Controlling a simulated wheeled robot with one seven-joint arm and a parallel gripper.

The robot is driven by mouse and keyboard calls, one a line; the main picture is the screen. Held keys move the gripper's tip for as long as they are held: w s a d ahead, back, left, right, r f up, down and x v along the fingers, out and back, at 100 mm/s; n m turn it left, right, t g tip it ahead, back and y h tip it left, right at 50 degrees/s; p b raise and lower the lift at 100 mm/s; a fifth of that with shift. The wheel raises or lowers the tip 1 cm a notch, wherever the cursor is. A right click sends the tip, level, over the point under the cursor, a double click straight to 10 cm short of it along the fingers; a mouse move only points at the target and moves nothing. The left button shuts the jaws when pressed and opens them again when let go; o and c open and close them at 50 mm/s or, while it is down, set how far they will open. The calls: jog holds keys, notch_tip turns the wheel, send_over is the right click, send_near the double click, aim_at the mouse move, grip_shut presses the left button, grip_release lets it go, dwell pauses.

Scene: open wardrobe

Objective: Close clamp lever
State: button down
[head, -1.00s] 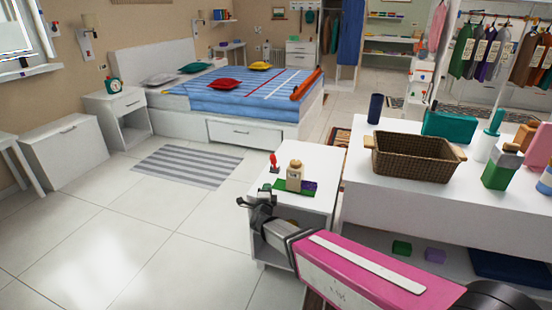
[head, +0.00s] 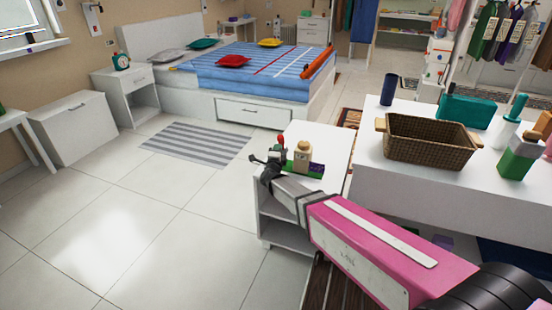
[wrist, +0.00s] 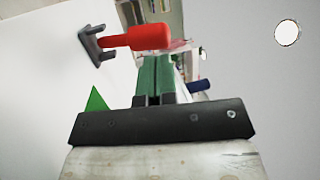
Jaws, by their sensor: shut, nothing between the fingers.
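The clamp lever (head: 281,141) has a red handle on a small dark base, on top of the white cabinet. Its handle stands up. In the wrist view the red handle (wrist: 150,37) sticks out from the dark bracket (wrist: 92,45) on the white surface, which appears sideways there. My gripper (head: 262,160) is beside the lever, just left of and in front of it in the head view. In the wrist view its greenish fingers (wrist: 154,77) are together and empty, just below the red handle. I cannot tell whether they touch it; the lever's base is partly hidden in the head view.
A cream bottle-like object (head: 301,154) and a purple block (head: 317,168) stand close right of the lever. A wicker basket (head: 428,140) sits on the larger white table (head: 375,181) at right. The tiled floor (head: 130,225) at left is clear.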

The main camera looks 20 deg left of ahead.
aim_at(282, 137)
jog(key=shift+x, duration=1.7)
jog(key=shift+w+d+r+m+g+h, duration=0.15)
jog(key=shift+w+r+g, duration=0.25)
jog(key=shift+g, duration=0.2)
jog(key=shift+w+a+r+m+g+h, duration=0.15)
jog(key=shift+w+r+g, duration=0.15)
jog(key=shift+w+g, duration=0.25)
jog(key=shift+w+r, duration=0.45)
jog(key=shift+w, duration=0.4)
jog(key=shift+d, duration=0.1)
